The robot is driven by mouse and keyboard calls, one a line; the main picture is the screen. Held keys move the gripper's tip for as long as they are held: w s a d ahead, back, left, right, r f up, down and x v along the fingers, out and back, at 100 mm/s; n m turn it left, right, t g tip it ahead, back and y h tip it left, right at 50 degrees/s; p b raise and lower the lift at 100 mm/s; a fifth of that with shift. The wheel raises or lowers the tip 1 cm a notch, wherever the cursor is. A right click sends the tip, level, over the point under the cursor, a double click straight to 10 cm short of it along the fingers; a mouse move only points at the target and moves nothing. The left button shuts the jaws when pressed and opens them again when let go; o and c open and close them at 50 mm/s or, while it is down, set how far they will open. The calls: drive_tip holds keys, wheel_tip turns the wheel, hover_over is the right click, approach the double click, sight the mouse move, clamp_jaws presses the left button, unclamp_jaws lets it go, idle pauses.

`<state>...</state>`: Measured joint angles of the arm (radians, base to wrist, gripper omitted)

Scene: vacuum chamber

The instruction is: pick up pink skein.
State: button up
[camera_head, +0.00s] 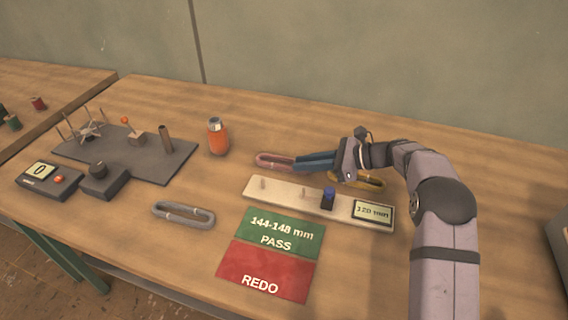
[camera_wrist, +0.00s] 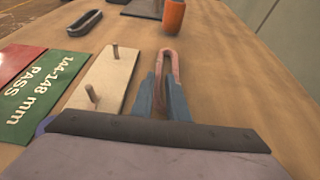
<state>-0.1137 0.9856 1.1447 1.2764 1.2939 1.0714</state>
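The pink skein (camera_head: 274,160) is a long, narrow loop lying on the table behind the white gauge board. My gripper (camera_head: 300,161) reaches to it from the right, with its blue fingers over the skein's right part. In the wrist view the pink loop (camera_wrist: 167,55) runs away from me between the two fingers of my gripper (camera_wrist: 165,78). The fingers stand a little apart around it. Whether they press on it is not clear. The skein's near end is hidden by the fingers and the gripper body.
The gauge board (camera_head: 260,193) with pegs, a blue-topped slider and a display lies just in front. A yellow skein (camera_head: 370,183) is partly behind my gripper. An orange bottle (camera_head: 217,138) stands left of the pink skein. A grey skein (camera_head: 183,214) lies at front left, beside the green-and-red card (camera_head: 268,268).

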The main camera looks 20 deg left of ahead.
drive_tip(key=shift+p+x, duration=0.55)
drive_tip(key=shift+x, duration=2)
drive_tip(key=shift+s+r, duration=0.1)
clamp_jaws()
wheel_tip(320, 180, up, 10)
wheel_tip(320, 180, up, 13)
drive_tip(key=p, duration=1.3)
hover_over(282, 165)
drive_tip(key=d, duration=0.2)
drive_tip(key=shift+r, duration=0.1)
drive_tip(key=shift+b, duration=0.4)
